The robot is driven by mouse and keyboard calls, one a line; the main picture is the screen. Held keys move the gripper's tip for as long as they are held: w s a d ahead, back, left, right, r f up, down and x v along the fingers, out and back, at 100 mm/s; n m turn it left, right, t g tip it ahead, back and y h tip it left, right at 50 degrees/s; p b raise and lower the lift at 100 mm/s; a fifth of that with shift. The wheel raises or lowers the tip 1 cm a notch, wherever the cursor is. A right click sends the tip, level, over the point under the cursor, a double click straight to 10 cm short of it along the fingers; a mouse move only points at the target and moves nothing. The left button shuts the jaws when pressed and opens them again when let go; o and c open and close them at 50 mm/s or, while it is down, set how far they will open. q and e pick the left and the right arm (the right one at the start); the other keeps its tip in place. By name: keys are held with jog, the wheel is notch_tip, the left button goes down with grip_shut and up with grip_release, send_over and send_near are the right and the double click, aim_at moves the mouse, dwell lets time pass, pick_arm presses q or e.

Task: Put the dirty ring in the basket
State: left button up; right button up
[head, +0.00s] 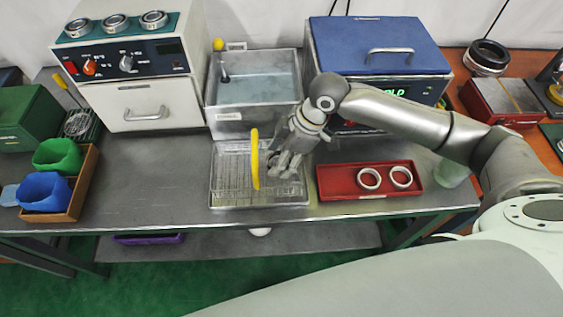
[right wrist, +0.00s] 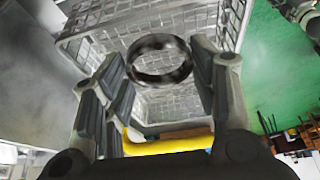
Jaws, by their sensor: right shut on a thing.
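A wire basket (head: 232,185) with an upright yellow handle (head: 255,160) stands on the metal table. My right gripper (head: 285,166) is just right of the handle, over the basket. In the right wrist view my right gripper (right wrist: 162,75) is shut on the dirty ring (right wrist: 160,80), a metal ring with dark smudges, held at its fingertips. The mesh of the basket (right wrist: 100,40) and its handle (right wrist: 175,146) show behind and below the ring. I cannot tell whether the ring touches the mesh. My left gripper is not in view.
A red tray (head: 340,191) with two shiny rings (head: 369,179) (head: 401,177) lies right of the basket. A water-filled metal tank (head: 228,115) and a blue-lidded machine (head: 375,45) stand behind. A wooden tray with green and blue bins (head: 57,155) is left. Bare table lies between.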

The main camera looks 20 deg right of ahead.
jog(key=shift+f, duration=1.65)
jog(key=shift+f, duration=0.15)
jog(key=o, duration=1)
jog(key=v, duration=1.2)
jog(key=shift+b, duration=0.3)
